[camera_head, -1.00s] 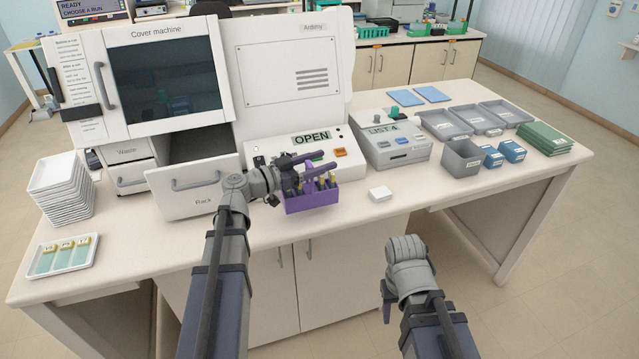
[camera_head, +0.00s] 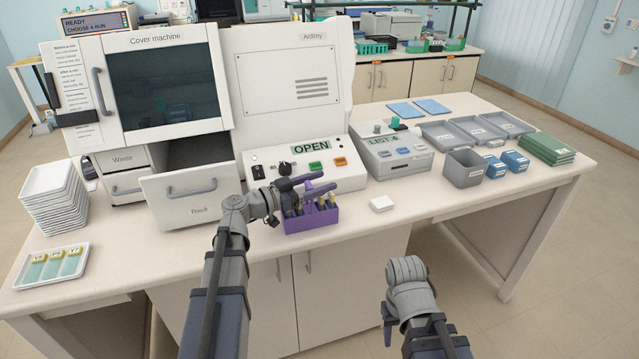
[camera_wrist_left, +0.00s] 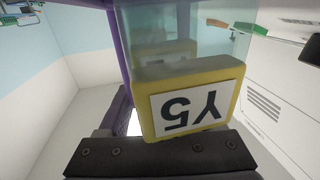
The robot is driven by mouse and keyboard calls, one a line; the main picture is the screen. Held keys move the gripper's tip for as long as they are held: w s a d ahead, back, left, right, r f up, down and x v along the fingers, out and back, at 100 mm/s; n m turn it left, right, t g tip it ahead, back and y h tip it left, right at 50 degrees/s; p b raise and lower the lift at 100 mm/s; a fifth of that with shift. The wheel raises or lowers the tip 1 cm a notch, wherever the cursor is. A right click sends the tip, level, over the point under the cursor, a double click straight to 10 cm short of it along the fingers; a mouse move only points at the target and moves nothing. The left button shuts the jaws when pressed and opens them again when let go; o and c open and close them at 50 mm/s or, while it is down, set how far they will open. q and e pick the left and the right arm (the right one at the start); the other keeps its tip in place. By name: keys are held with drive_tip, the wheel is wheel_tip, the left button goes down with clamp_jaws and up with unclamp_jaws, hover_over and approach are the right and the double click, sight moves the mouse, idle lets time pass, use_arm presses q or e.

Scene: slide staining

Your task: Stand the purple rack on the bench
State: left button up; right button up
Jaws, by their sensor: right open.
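The purple rack (camera_head: 311,221) is upright at the bench's front part, in front of the machine marked OPEN. It holds several slides with yellow labels. My left gripper (camera_head: 308,184) is at the top of the rack, shut on its handle. I cannot tell whether the rack's underside touches the bench (camera_head: 345,235). In the left wrist view a slide labelled Y5 (camera_wrist_left: 192,105) is very close, with a purple upright of the rack (camera_wrist_left: 118,50) behind it. My right gripper (camera_head: 387,325) is low in front of the bench, empty, mostly hidden by its wrist.
An open drawer (camera_head: 190,200) juts out at left. A slide tray (camera_head: 55,265) and stacked white trays (camera_head: 52,200) are at far left. Bench right of the block is clear.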

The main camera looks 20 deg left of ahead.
use_arm(q)
drive_tip(key=o, duration=0.4)
drive_tip(key=shift+r, duration=0.15)
drive_tip(key=v, duration=1.2)
drive_tip(key=shift+r, duration=0.1)
